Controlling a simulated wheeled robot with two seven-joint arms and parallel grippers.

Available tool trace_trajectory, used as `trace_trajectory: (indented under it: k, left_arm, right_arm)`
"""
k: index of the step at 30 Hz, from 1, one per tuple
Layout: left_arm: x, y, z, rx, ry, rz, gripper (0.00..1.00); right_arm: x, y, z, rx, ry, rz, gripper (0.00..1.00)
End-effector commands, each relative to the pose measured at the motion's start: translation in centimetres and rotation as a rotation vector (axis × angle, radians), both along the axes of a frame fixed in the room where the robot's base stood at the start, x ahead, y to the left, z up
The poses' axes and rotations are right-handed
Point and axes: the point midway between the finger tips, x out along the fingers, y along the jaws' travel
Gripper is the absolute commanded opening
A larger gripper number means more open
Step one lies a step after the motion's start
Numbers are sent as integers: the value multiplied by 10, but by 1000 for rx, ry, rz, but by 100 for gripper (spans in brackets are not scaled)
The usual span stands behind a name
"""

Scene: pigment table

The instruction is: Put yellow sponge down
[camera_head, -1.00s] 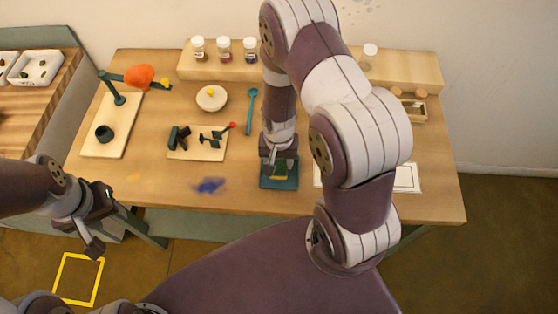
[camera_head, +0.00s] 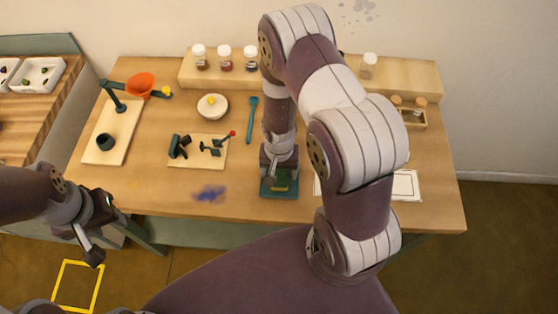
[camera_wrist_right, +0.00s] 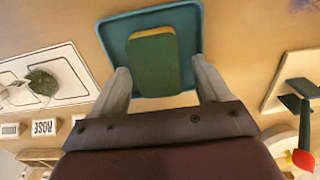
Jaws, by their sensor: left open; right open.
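The yellow sponge (camera_wrist_right: 153,62), with a green face turned to the camera and a yellow edge, lies on a teal tray (camera_wrist_right: 118,40) in the right wrist view. My right gripper (camera_wrist_right: 160,82) is open, with one finger on each side of the sponge and gaps visible between. In the head view the tray (camera_head: 267,191) is near the table's front edge, and my right gripper (camera_head: 279,175) is over it, mostly hiding the sponge. My left gripper (camera_head: 95,243) is open and empty, in front of the table at the left.
A blue powder smear (camera_head: 210,193) lies left of the tray. A board with dark tools (camera_head: 215,160), a teal spoon (camera_head: 251,120) and a white bowl (camera_head: 211,107) stand further back. Jars (camera_head: 225,58) line the rear shelf. A white card (camera_head: 406,186) lies at right.

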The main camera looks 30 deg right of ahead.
Motion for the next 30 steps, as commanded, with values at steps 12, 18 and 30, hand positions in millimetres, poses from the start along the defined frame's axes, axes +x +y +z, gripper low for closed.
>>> trace_trajectory:
  k: [12, 18, 30]
  left_arm:
    - [0, 0, -11, 0, 1, 0, 43]
    - [0, 0, -11, 0, 1, 0, 43]
    - [0, 0, -11, 0, 1, 0, 43]
  right_arm:
    - [1, 0, 95, -1, -7, 0, 76]
    - [-2, 4, 129, -1, -21, 76, 76]
    - [-47, 27, 197, -28, -117, 577, 76]
